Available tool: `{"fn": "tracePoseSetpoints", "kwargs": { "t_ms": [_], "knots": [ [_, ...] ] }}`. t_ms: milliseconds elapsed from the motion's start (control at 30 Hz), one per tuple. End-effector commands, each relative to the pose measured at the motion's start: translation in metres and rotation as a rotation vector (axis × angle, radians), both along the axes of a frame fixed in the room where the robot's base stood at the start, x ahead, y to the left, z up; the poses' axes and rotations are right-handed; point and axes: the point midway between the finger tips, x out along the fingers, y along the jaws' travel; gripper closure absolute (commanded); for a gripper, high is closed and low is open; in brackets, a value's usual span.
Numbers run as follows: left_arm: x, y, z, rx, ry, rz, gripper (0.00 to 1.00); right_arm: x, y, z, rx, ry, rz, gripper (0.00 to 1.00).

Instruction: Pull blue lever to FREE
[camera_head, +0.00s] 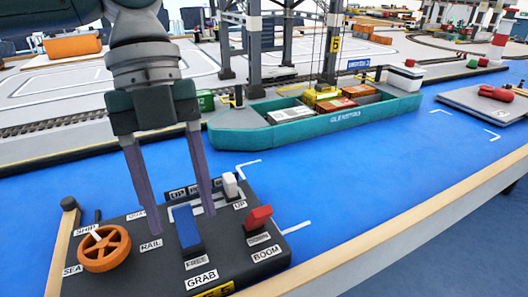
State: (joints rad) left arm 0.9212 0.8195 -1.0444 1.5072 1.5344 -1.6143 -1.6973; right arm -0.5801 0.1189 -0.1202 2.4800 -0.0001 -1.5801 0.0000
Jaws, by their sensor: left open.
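The blue lever (187,228) stands on the black control panel (140,275), with a FREE label (196,262) at its near end and a GRAB label (201,279) below that. My left gripper (181,222) comes down from above with its two long fingers apart. In the picture one finger is left of the blue lever and the other is right of it. I see no contact with the lever. The label at the lever's far end is hidden or unreadable. My right gripper is not in view.
On the panel, an orange wheel (104,249) stands to the left, a white lever (230,185) behind right, and a red lever (258,219) to the right. A green ship (290,130) with containers lies on the blue surface (400,160) beyond. The blue surface right of the panel is clear.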

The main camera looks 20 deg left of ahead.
Motion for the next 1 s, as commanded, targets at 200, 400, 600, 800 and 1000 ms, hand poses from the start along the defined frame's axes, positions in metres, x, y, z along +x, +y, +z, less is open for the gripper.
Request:
{"fn": "tracePoseSetpoints", "kwargs": {
  "t_ms": [200, 400, 600, 800, 1000],
  "knots": [
    [-0.0033, -0.0038, -0.0114, -0.001, 0.001, 0.0, 0.43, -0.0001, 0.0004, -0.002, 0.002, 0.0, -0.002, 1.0],
    [-0.0032, -0.0039, -0.0113, 0.0, 0.0, 0.0, 0.43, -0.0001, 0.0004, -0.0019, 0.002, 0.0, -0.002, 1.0],
    [-0.0031, -0.0038, -0.0111, 0.0, 0.0, 0.0, 0.65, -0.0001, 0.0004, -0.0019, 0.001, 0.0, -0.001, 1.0],
    [-0.003, -0.0037, -0.011, 0.0, 0.0, 0.0, 0.88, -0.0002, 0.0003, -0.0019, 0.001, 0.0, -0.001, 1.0],
    [-0.003, -0.0037, -0.0109, 0.0, 0.0, 0.001, 1.0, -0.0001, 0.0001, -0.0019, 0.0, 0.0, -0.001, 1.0]
  ]
}}
